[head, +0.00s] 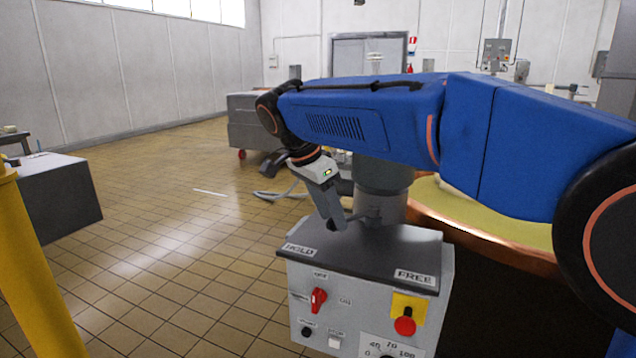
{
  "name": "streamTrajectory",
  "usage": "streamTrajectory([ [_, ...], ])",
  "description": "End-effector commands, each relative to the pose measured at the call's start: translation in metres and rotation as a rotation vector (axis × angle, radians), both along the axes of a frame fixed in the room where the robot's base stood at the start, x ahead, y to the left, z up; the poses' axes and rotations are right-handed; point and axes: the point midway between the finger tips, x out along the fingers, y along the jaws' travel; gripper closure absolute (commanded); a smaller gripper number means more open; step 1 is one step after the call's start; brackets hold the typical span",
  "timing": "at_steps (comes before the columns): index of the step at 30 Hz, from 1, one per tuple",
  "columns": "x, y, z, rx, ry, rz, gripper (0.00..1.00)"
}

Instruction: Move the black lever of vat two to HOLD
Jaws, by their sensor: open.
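A grey control box (371,296) stands in the lower middle of the head view, with a dark sloping top. The top has a HOLD label (300,250) at its left and a FREE label (415,277) at its right. My gripper (336,222) points down over the back left of this top, nearer HOLD than FREE. Its jaws are open. A small dark knob-like shape, perhaps the tip of the black lever (333,227), shows at the fingertips. The rest of the lever is hidden or too small to make out, and I cannot tell whether the fingers touch it.
A copper-rimmed vat (480,245) stands behind at right, partly behind my blue arm. A yellow post (35,280) is at left. Tiled floor between is mostly clear.

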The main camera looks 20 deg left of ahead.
Motion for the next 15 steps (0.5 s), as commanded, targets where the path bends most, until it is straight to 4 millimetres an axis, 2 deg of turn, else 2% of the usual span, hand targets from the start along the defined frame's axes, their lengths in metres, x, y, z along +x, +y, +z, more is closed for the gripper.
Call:
streamTrajectory([
  [15, -0.028, 0.026, 0.090, 0.003, -0.002, 0.002, 0.57],
])
